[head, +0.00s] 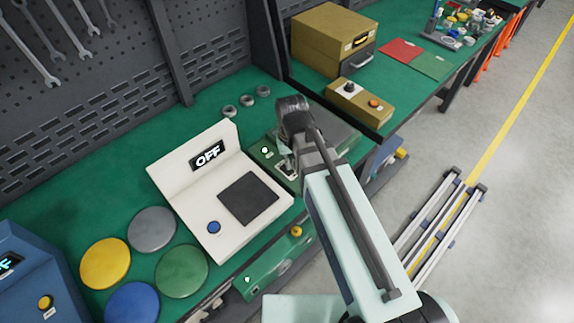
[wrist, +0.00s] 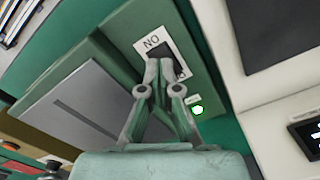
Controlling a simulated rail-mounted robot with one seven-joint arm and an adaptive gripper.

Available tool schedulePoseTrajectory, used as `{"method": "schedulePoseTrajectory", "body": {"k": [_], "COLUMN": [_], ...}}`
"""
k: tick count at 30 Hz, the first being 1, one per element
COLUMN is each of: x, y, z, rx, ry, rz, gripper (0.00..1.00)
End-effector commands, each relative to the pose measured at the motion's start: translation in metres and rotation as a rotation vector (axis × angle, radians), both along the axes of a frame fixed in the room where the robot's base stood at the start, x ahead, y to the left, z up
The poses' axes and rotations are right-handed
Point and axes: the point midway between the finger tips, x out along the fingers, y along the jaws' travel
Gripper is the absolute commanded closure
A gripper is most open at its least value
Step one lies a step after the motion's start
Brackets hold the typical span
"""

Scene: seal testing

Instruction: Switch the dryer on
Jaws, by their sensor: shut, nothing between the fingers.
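A green machine with a grey lid, which I take to be the dryer, sits on the bench partly behind my arm in the head view (head: 264,163); it fills much of the wrist view (wrist: 118,35). Its white switch plate (wrist: 148,43) has the letters ON, upside down in the wrist view, and a dark switch (wrist: 182,66). A small indicator (wrist: 197,110) beside it glows pale green. My gripper (wrist: 160,65) is shut and empty, with its fingertips at the switch. I cannot tell whether they touch it. In the head view, my gripper (head: 287,160) points down at this panel.
A white device with an OFF display (head: 208,155) and blue button stands close on the left. Coloured discs (head: 182,270) lie further left. Three metal rings (head: 246,101) lie behind. A yellow-brown box with knobs (head: 360,102) stands on the right.

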Motion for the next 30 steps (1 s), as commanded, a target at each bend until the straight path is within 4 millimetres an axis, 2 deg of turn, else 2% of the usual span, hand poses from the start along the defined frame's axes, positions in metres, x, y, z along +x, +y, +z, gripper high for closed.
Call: {"method": "schedulePoseTrajectory", "body": {"k": [1, 16, 30], "x": [0.000, 0.000, 0.000], "y": [0.000, 0.000, 0.000], "z": [0.007, 0.043, 0.046], "rx": [0.000, 0.000, 0.000], "ry": [0.000, 0.000, 0.000], "rz": [0.000, 0.000, 0.000], "gripper": [1.00, 1.00, 1.00]}}
